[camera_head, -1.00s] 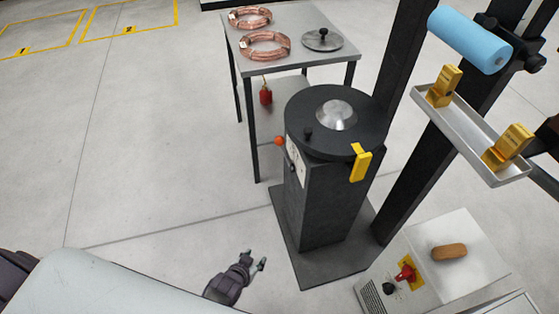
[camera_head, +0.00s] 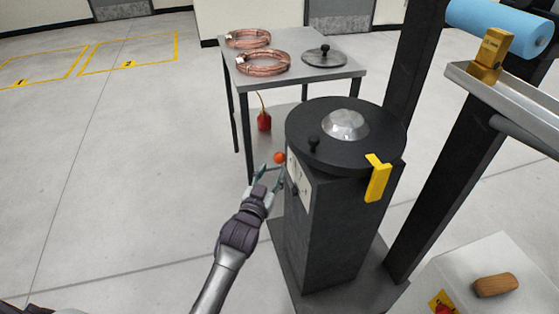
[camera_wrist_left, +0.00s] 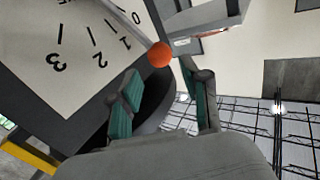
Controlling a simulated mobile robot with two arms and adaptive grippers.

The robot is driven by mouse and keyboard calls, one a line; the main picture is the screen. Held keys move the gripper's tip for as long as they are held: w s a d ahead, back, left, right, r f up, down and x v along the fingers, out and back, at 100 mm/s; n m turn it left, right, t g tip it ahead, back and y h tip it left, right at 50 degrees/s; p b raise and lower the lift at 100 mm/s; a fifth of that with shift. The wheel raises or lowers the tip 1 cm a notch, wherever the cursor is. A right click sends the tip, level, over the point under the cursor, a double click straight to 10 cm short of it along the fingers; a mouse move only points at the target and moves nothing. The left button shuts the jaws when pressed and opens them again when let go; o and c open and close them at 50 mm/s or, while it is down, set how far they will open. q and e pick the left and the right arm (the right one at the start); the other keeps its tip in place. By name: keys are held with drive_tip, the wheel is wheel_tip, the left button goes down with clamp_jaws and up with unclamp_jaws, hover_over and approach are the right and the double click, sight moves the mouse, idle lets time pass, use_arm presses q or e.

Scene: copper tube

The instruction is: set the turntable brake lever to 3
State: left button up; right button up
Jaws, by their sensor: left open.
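The brake lever's round orange knob (camera_head: 280,158) is at the left side of the black turntable stand (camera_head: 335,225). In the left wrist view the knob (camera_wrist_left: 160,55) shows just beyond and between the fingertips, beside a white scale plate (camera_wrist_left: 75,50) marked 0 to 3. It appears nearest the 0 and 1 end; the exact setting cannot be told. My right gripper is not in view.
The turntable disc (camera_head: 310,150) has a yellow bracket (camera_head: 377,180) at its right edge. A table (camera_head: 300,75) with copper coils (camera_head: 262,63) stands behind. The floor at left is clear.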

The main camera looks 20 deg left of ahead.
sight(278, 162)
use_arm(q)
drive_tip(key=w+b, duration=0.1)
drive_tip(key=w, duration=0.5)
drive_tip(key=shift+w, duration=0.6)
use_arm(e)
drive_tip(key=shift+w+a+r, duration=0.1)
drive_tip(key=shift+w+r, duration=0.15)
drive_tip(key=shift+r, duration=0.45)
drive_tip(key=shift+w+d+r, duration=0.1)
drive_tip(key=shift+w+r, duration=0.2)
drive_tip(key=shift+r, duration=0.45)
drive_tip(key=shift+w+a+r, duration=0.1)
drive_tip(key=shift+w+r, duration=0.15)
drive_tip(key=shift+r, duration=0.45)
use_arm(q)
clamp_jaws()
